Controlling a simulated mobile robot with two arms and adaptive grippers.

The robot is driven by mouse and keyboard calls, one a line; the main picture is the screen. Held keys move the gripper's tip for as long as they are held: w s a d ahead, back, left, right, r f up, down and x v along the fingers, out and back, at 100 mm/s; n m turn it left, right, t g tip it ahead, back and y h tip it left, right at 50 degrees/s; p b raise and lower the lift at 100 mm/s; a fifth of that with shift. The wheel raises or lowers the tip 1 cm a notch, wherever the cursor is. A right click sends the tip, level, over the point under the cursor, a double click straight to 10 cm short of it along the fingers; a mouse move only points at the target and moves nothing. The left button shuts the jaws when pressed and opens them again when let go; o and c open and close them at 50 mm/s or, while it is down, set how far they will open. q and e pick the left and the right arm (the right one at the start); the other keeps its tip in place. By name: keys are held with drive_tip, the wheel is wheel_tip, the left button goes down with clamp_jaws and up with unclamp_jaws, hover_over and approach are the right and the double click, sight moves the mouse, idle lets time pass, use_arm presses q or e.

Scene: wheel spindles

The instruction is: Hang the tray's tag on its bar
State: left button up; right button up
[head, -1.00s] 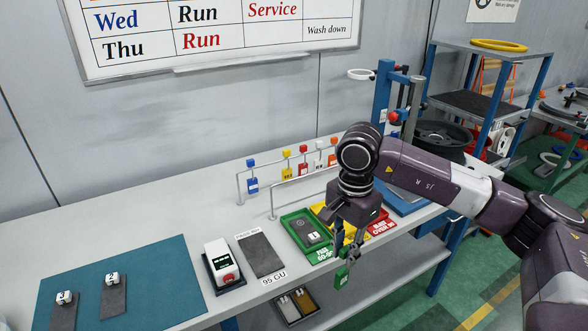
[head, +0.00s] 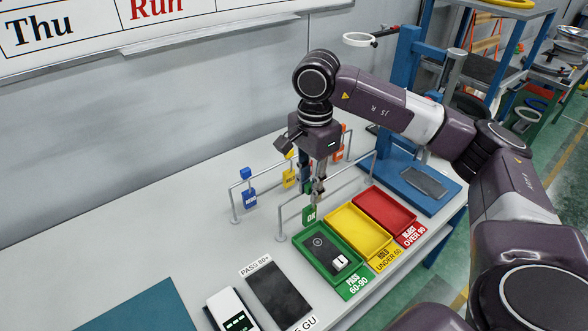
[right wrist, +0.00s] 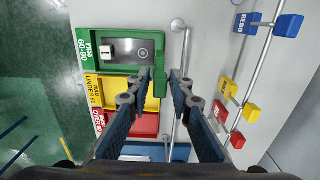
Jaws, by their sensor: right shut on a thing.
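My right gripper (head: 317,192) is shut on a green tag (head: 309,215), which reads "OK" and hangs down below the fingers. The tag is at the bare front bar (head: 288,217), near that bar's left half. I cannot tell whether it touches the bar. In the right wrist view the green tag (right wrist: 160,76) sits between the two fingers, close beside the bar (right wrist: 186,50). The green tray (head: 344,283), labelled PASS 60-90, stands just in front of the bar and holds a dark plate with a white block. My left gripper is out of view.
A yellow tray (head: 352,229) and a red tray (head: 381,207) adjoin the green one. A dark pad (head: 280,293) lies left.

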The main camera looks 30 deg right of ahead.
drive_tip(key=shift+s+r, duration=0.15)
drive_tip(key=shift+w+a+r, duration=0.1)
drive_tip(key=shift+w+r, duration=0.1)
drive_tip(key=shift+r, duration=0.1)
drive_tip(key=w+p, duration=0.1)
drive_tip(key=w, duration=0.2)
drive_tip(key=shift+w+a+f, duration=0.1)
drive_tip(key=shift+w+f, duration=0.05)
drive_tip(key=shift+f+b, duration=0.35)
drive_tip(key=shift+f, duration=0.45)
drive_tip(key=shift+f+b, duration=0.2)
drive_tip(key=shift+b, duration=0.15)
drive_tip(key=shift+f, duration=0.35)
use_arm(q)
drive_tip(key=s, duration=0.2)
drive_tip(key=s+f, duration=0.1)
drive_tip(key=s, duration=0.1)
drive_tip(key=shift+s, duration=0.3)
